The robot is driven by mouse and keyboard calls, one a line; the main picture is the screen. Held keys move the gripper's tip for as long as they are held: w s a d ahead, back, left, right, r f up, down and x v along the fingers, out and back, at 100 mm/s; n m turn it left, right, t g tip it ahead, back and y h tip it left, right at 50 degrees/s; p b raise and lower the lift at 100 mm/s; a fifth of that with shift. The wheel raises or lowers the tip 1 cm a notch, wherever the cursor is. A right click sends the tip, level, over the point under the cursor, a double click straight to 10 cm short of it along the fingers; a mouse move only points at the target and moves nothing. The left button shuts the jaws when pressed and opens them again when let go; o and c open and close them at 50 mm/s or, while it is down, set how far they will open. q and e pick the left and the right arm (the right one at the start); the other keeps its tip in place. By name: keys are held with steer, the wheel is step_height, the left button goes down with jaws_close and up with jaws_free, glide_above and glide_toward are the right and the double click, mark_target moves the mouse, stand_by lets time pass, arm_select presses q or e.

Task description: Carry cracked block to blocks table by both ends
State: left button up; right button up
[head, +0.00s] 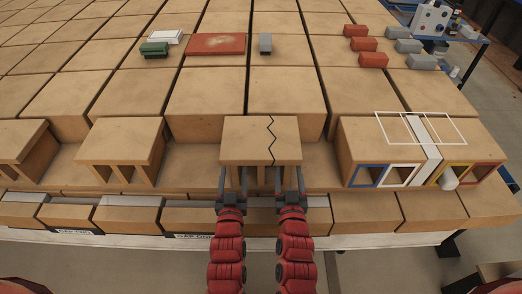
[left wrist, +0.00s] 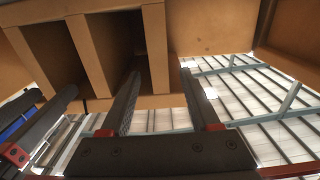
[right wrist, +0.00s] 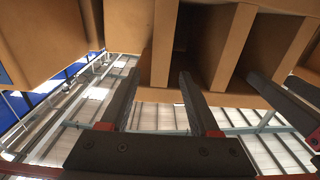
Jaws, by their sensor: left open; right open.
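The cracked block (head: 247,140) is a tan hollow brick with a dark zigzag crack down its top. It sits in the front row, its hollows facing me. My left gripper (head: 233,172) is open at its left end; in the left wrist view its fingers (left wrist: 161,72) lie either side of the end wall (left wrist: 155,45). My right gripper (head: 289,170) is open at its right end; in the right wrist view its fingers (right wrist: 166,65) lie either side of a wall (right wrist: 165,35). I cannot tell whether the fingers touch the block.
Another hollow block (head: 121,142) stands left. At right, a block (head: 365,150) has coloured opening rims, a grey strip and a white outline above. Behind lie a red slab (head: 216,44), a green piece (head: 154,49) and small red and grey bricks. A blue table (head: 470,45) stands back right.

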mark_target(235, 150)
arm_select(q)
steer(key=w, duration=0.9)
steer(key=shift+w, duration=0.2)
arm_select(e)
steer(key=w, duration=0.9)
steer(key=shift+w, duration=0.25)
arm_select(q)
jaws_close()
arm_select(e)
jaws_close()
arm_select(q)
steer(key=shift+r, duration=0.1)
arm_select(e)
steer(key=shift+r, duration=0.15)
